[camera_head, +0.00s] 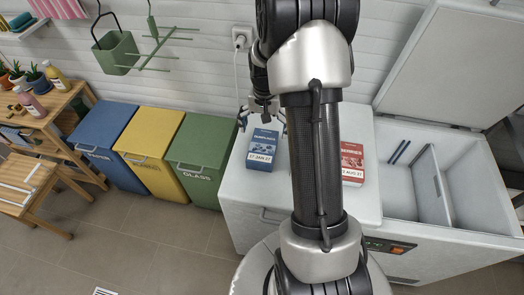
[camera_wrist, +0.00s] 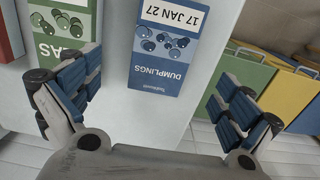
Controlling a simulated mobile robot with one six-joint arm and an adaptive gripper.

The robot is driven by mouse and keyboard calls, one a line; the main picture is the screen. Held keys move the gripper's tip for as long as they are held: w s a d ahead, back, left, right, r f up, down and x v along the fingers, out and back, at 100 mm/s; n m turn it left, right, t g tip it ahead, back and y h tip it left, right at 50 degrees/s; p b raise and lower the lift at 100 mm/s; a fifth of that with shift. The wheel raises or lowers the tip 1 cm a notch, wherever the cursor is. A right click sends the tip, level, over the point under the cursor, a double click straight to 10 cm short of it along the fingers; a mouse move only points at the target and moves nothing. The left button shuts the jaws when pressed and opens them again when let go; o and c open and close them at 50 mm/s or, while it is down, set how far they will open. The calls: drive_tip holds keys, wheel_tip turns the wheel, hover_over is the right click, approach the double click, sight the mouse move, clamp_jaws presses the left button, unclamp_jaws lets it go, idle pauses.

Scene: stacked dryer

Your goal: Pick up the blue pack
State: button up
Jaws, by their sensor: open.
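The blue pack (camera_head: 262,148), labelled "DUMPLINGS" and "17 JAN 27", rests on the white closed lid at the left of the chest freezer. In the wrist view the blue pack (camera_wrist: 165,45) is ahead of and between the spread fingers, apart from both. My gripper (camera_head: 262,118) is open and empty at the far edge of the pack in the head view; its blue-padded fingers also show in the wrist view (camera_wrist: 157,92).
A green pack (camera_wrist: 62,25) lies beside the blue one, hidden by my arm in the head view. A red pack (camera_head: 352,162) lies further right. The freezer's right compartment (camera_head: 425,175) is open. Blue, yellow and green bins (camera_head: 203,152) stand left.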

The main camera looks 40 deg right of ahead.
sight(263, 145)
drive_tip(key=f+b, duration=0.1)
drive_tip(key=f, duration=0.2)
drive_tip(key=f+b, duration=0.1)
drive_tip(key=f, duration=0.2)
drive_tip(key=f+b, duration=0.1)
drive_tip(key=f, duration=0.2)
drive_tip(key=shift+w+a+f, duration=0.1)
drive_tip(key=shift+a+f, duration=0.15)
drive_tip(key=shift+r, duration=0.1)
drive_tip(key=shift+c, duration=0.5)
drive_tip(key=c, duration=1.2)
drive_tip(key=shift+c, duration=0.4)
drive_tip(key=shift+r, duration=0.15)
